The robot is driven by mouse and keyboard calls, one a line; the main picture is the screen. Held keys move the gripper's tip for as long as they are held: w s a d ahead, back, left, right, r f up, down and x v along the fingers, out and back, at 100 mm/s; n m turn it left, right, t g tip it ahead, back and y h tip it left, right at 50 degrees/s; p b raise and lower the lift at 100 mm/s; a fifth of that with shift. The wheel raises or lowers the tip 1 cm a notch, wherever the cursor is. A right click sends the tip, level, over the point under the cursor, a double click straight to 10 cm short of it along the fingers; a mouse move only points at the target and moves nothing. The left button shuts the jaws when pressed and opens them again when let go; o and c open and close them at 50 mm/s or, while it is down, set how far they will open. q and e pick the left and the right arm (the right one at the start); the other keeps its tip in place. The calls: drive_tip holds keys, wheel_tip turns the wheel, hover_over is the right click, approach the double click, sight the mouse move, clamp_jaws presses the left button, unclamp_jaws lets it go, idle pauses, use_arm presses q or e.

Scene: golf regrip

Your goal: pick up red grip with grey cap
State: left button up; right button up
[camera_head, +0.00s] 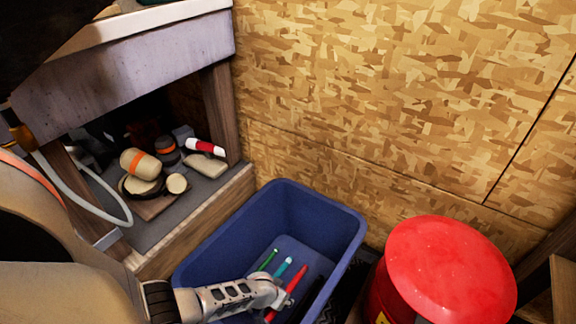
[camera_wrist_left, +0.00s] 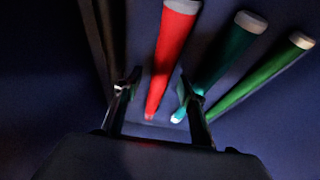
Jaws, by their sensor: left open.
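The red grip (camera_wrist_left: 170,55) lies in the blue bin, its grey cap (camera_wrist_left: 184,6) at the top edge of the left wrist view. It also shows in the head view (camera_head: 294,284), partly hidden by my gripper. My left gripper (camera_wrist_left: 158,82) is open, with one finger on each side of the red grip's lower part. I cannot tell whether the fingers touch it. The right finger overlaps a teal grip (camera_wrist_left: 228,50) in the picture. My left gripper reaches down into the bin in the head view (camera_head: 276,294). My right gripper is not in view.
A green grip (camera_wrist_left: 262,76) lies right of the teal one; a dark grip (camera_wrist_left: 97,35) lies to the left. The blue bin's walls (camera_head: 322,212) surround them. A red-lidded can (camera_head: 450,265) stands right; a cluttered shelf (camera_head: 205,188) is at left.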

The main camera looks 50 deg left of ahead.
use_arm(q)
drive_tip(key=shift+w+f, duration=0.1)
drive_tip(key=shift+w, duration=0.15)
use_arm(e)
drive_tip(key=shift+a+r+m, duration=0.1)
drive_tip(key=shift+a+m, duration=0.05)
drive_tip(key=shift+m, duration=0.15)
use_arm(q)
drive_tip(key=c, duration=1.1)
drive_tip(key=shift+c, duration=0.2)
drive_tip(key=shift+r+p, duration=0.3)
drive_tip(key=shift+r, duration=0.05)
use_arm(e)
drive_tip(key=w+d+r+n+h+p, duration=0.1)
drive_tip(key=w+d+r+n+p, duration=0.2)
drive_tip(key=d+n+p, duration=0.45)
use_arm(q)
wheel_tip(320, 180, up, 19)
drive_tip(key=p, duration=0.4)
drive_tip(key=shift+p, duration=0.3)
use_arm(e)
drive_tip(key=s+d+f+n+g+h, duration=0.1)
drive_tip(key=s+d+f+g, duration=0.1)
drive_tip(key=s+d+f, duration=0.1)
wheel_tip(320, 180, down, 2)
drive_tip(key=shift+d+f+h, duration=0.1)
drive_tip(key=shift+d+h, duration=0.2)
drive_tip(key=shift+d, duration=0.55)
